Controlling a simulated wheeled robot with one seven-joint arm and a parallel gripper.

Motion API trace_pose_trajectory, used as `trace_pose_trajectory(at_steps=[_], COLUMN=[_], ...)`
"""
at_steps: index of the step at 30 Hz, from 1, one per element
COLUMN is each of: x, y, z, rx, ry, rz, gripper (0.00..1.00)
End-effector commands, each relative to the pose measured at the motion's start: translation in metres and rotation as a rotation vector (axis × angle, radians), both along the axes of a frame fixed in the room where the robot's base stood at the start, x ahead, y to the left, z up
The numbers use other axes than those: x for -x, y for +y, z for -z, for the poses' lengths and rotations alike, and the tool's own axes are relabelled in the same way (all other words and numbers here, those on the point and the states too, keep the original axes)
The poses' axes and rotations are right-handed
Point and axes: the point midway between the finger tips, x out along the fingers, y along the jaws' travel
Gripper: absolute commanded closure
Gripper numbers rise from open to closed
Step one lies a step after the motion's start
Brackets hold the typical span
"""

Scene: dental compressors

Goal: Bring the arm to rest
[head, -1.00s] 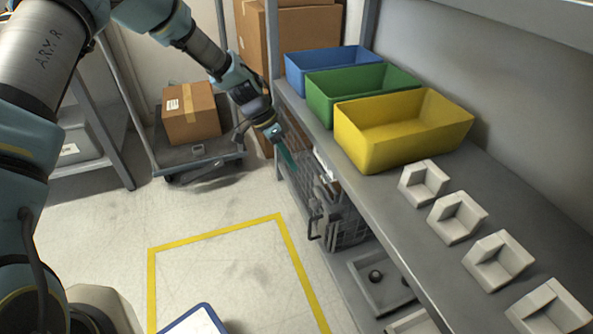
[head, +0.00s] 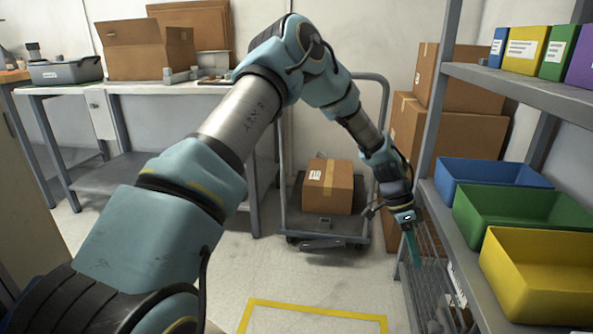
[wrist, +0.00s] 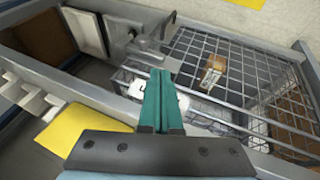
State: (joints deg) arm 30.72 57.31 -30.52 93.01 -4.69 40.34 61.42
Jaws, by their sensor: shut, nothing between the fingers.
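My gripper (head: 412,246) hangs at the end of my outstretched arm, pointing down beside the front edge of the grey shelf rack. Its teal fingers are together with nothing between them. In the wrist view the closed fingers (wrist: 162,100) point over a wire mesh basket (wrist: 235,85) in the rack's lower part. A small labelled item (wrist: 212,72) lies in that basket. A white object is partly hidden behind the fingertips. I cannot tell the exact gap between the fingers and the rack.
Blue (head: 490,173), green (head: 525,212) and yellow (head: 540,275) bins stand on the rack shelf at right. A cart (head: 325,228) carries a cardboard box (head: 328,187) behind my arm. A workbench (head: 150,88) stands at back left. Floor inside the yellow tape (head: 315,309) looks clear.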

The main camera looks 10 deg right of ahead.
Motion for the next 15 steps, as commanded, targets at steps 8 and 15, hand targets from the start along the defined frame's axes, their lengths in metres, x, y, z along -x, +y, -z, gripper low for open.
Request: trace_pose_trajectory(at_steps=[8, 15], x=[-0.057, -0.099], y=[0.091, 0.246], z=[-0.036, -0.09], rx=[-0.144, -0.322], ry=[-0.097, -0.196], rz=[-0.284, -0.799], gripper=[1.0, 1.0])
